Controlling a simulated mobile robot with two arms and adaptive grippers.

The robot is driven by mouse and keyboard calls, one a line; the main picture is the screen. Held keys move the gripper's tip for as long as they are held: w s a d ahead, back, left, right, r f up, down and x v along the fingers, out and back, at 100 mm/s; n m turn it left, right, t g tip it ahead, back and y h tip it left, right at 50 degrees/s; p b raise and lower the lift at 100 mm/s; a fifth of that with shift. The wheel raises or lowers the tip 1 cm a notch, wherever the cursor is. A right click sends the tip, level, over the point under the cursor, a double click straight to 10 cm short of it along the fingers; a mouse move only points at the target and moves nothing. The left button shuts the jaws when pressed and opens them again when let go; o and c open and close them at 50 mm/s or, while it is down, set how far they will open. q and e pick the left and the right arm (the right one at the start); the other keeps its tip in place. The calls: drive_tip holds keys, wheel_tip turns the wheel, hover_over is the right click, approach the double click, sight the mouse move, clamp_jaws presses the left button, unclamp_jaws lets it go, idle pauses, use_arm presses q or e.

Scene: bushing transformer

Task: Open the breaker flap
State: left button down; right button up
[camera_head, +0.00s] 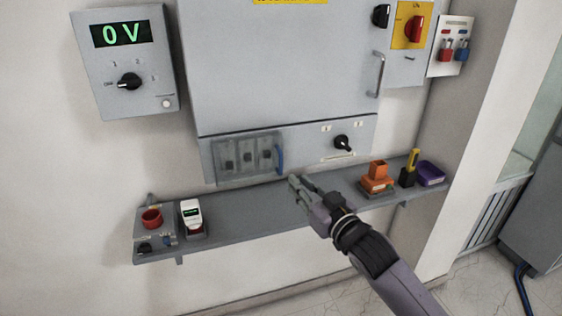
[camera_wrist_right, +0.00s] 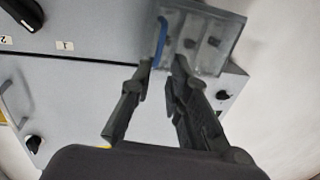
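The breaker flap (camera_head: 240,158) is a translucent grey cover low on the grey cabinet, with dark switches showing through it. It looks shut. Its blue handle (camera_head: 281,158) stands upright at its right edge. My right gripper (camera_head: 298,180) is just below and right of the handle, in front of the shelf. In the right wrist view the flap (camera_wrist_right: 217,42) and its blue handle (camera_wrist_right: 162,42) show past the fingertips of my right gripper (camera_wrist_right: 163,66). The fingers are apart with nothing between them. The handle lies ahead of the gap. My left gripper is out of view.
A narrow grey shelf (camera_head: 245,208) runs below the cabinet. It bears a red-topped box (camera_head: 152,218), a white meter (camera_head: 191,213), an orange item (camera_head: 377,178) and a purple tray (camera_head: 430,174). A black rotary knob (camera_head: 342,142) sits right of the flap.

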sight(281, 171)
drive_tip(key=p+x, duration=0.1)
drive_tip(key=x, duration=0.9)
drive_tip(key=shift+w+f+p, duration=0.1)
drive_tip(key=shift+p, duration=0.25)
clamp_jaws()
